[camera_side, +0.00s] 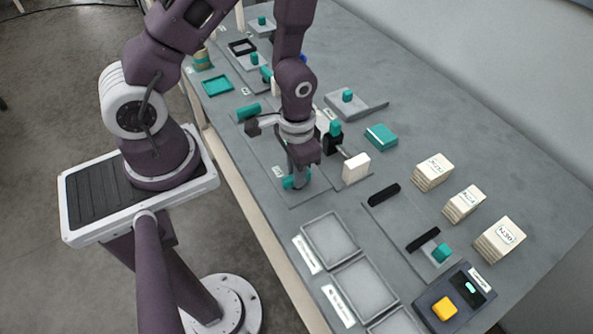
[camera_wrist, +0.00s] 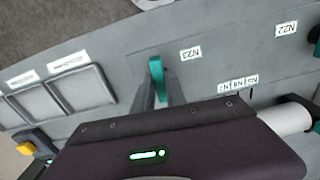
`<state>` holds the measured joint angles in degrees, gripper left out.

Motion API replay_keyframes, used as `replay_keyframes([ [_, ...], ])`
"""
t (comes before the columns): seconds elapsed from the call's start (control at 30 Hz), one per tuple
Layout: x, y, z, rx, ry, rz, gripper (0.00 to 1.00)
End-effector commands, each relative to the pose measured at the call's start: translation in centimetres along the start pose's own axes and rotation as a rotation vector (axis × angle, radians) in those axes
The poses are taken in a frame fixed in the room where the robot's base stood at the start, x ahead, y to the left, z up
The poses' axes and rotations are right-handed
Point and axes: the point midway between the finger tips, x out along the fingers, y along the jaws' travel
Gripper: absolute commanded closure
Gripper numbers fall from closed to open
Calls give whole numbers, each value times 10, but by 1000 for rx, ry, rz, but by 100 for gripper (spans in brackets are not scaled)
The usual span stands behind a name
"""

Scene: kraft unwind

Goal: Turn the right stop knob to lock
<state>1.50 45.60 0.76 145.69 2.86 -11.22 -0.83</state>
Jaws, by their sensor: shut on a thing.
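A teal knob (camera_wrist: 156,68) is between the two grey fingers of my gripper (camera_wrist: 160,88) in the wrist view. The side view shows the teal knob (camera_side: 288,183) low at the fingertips, just above a grey plate (camera_side: 310,196) near the table's arm-side edge. My gripper (camera_side: 298,180) points down and is shut on this knob. The fingers and hand cover part of it, and its lock marking cannot be read. A label reading N23 (camera_wrist: 191,54) lies beside it in the wrist view.
A white roller (camera_side: 356,168) on a shaft stands right of my gripper. Grey trays (camera_side: 330,240) lie nearer the front. Label stacks (camera_side: 432,172), a teal block (camera_side: 381,136) and a box with a yellow button (camera_side: 445,308) stand to the right. Several other teal knobs stand on plates farther back.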

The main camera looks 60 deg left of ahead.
Motion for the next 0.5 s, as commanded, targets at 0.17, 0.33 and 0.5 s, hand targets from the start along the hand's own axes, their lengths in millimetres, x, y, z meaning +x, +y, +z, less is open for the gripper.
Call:
replay_keyframes([
  [0.17,-1,1,-3,2,11,1,100],
  [0.33,0,0,-3,2,9,1,66],
  [0.5,0,0,-2,2,5,0,62],
])
